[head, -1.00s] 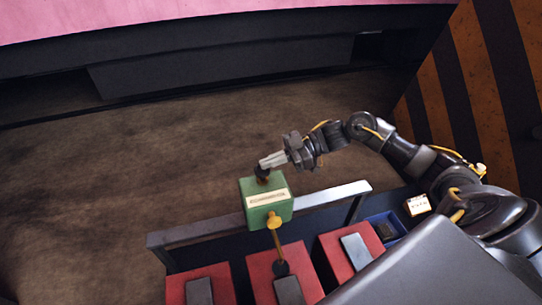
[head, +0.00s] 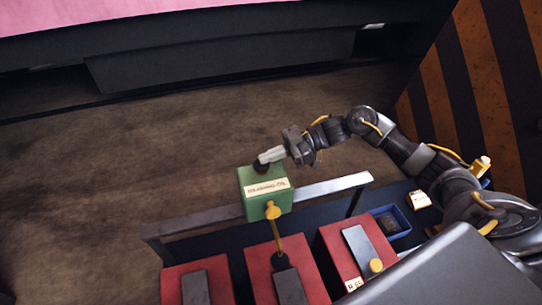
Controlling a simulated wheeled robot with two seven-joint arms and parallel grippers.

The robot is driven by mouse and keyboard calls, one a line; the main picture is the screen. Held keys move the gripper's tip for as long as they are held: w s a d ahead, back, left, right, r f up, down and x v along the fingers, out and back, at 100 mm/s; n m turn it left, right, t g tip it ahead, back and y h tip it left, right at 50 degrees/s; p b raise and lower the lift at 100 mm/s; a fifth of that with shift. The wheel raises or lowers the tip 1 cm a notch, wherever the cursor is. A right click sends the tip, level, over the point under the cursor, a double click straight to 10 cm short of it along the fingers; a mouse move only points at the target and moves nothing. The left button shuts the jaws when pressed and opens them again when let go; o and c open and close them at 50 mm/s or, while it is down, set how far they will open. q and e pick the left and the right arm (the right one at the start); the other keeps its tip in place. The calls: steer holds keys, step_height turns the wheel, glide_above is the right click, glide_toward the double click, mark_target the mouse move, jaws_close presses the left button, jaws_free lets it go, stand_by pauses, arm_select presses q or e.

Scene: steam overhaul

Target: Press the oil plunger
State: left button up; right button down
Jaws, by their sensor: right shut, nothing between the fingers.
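The oil plunger is a dark knob (head: 261,167) on top of a green box (head: 266,204) with a pale label. A yellow spout or lever (head: 273,213) sticks out at the box's front. My right gripper (head: 270,155) comes in from the right with its fingers shut and empty. Its pale fingertips are at the knob, seeming to touch its top or side; I cannot tell which. My left gripper is not in view.
A grey metal rail (head: 325,189) runs behind and beside the green box. Red blocks with dark plates (head: 357,246) stand in front. A blue tray (head: 398,214) and a small white labelled item (head: 419,200) lie to the right. The brown floor beyond is clear.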

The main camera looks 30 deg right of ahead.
step_height(320, 180, up, 5)
steer(key=p, duration=0.4)
steer(key=shift+s+d+f+b, duration=0.1)
steer(key=shift+d+f+b, duration=0.65)
steer(key=shift+b, duration=0.4)
steer(key=b+v, duration=0.4)
steer(key=v, duration=0.4)
steer(key=shift+d+r, duration=0.2)
steer(key=shift+r, duration=0.3)
